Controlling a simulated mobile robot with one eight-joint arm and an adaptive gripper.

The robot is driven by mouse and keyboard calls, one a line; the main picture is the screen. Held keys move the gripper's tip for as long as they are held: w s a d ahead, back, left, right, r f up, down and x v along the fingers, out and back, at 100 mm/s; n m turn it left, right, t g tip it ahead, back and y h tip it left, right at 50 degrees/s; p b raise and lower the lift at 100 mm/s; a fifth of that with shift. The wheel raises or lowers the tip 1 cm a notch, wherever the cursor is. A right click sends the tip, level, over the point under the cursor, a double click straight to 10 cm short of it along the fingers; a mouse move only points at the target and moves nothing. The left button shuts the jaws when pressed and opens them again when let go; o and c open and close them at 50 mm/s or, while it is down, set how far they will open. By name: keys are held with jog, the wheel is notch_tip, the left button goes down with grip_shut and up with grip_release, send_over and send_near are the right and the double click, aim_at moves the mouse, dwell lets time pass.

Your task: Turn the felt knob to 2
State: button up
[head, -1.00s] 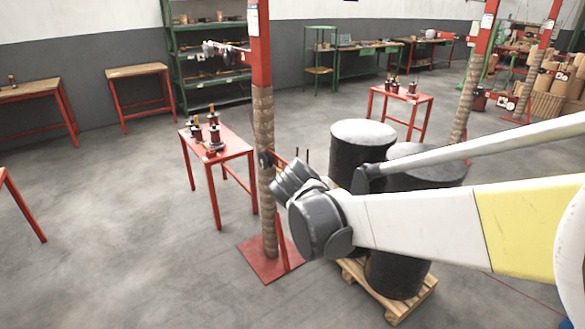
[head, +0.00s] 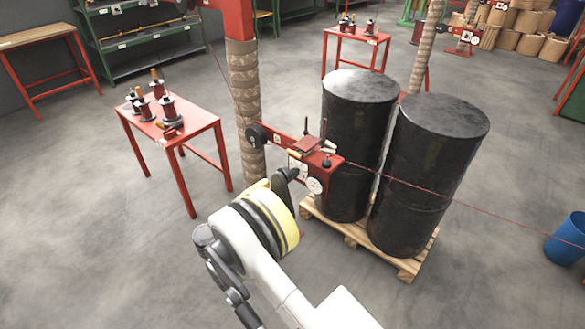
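A small red device (head: 315,164) is fixed on a bracket beside the wrapped post, in the middle of the head view. It has pale round dials on its front, a pale dial (head: 314,186) among them, and small dark parts on top. I cannot tell which part is the felt knob, and no numbers are readable. My gripper (head: 287,175) is the dark end beyond the yellow-banded wrist. It appears close to the left front of the device; whether it touches is unclear. Its fingers are too small and partly hidden to show open or shut.
Two black drums (head: 430,170) stand on a wooden pallet (head: 408,262) close right of the device. The wrapped post (head: 246,100) is just behind left. A thin red line runs rightward past the drums. A red table (head: 195,127) with coils stands left. Front floor is clear.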

aim_at(292, 174)
jog(key=b+x, duration=0.3)
jog(key=x, duration=0.6)
jog(key=shift+s+d, duration=0.1)
jog(key=shift+d, duration=0.05)
jog(key=shift+w+d, duration=0.4)
jog(key=shift+w, duration=0.15)
jog(key=shift+r, duration=0.1)
grip_shut()
